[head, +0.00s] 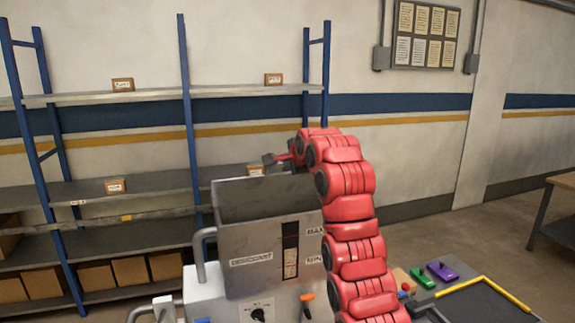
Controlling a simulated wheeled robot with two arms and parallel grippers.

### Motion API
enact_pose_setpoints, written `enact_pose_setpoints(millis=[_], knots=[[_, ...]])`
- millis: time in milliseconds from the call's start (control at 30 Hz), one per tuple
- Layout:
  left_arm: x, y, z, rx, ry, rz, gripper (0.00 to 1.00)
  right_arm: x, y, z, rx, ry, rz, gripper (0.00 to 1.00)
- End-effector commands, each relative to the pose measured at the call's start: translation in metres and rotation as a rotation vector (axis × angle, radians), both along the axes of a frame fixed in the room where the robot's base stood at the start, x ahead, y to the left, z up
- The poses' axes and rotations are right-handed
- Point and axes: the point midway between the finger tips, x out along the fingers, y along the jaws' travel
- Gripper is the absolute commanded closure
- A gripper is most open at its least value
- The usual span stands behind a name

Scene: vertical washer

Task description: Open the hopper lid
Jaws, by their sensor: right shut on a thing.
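The hopper (255,278) is a grey metal box marked "DESICCANT", with a dark level window and MAX and MIN marks on its front. A dull grey panel (262,200) stands above its front edge; I take it to be the lid, though it is hard to tell from the hopper's inner wall. My right gripper (271,160) is at the panel's top edge, at the end of my red arm, which arches over the hopper's right side. It is shut on the lid's edge; its fingertips are small and partly hidden. My left gripper is out of view.
The hopper sits on a white machine with a dial (257,314) and an orange knob (306,298). A grey handle (200,255) stands at its left. Green (422,277) and purple (441,271) items lie at the right. Blue shelving (188,130) with boxes stands behind.

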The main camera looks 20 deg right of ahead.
Motion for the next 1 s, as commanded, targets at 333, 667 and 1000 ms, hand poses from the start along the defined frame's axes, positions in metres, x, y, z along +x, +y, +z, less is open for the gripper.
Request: enact_pose_setpoints(millis=[333,667,1000], knots=[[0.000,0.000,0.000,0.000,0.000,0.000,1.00,0.000,0.000,-0.003,0.000,0.005,0.001,0.66],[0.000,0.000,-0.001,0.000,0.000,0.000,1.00,-0.001,0.000,-0.005,0.000,0.009,0.001,0.56],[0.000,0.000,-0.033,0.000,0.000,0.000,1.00,-0.051,-0.002,0.021,-0.001,-0.008,0.000,0.56]])
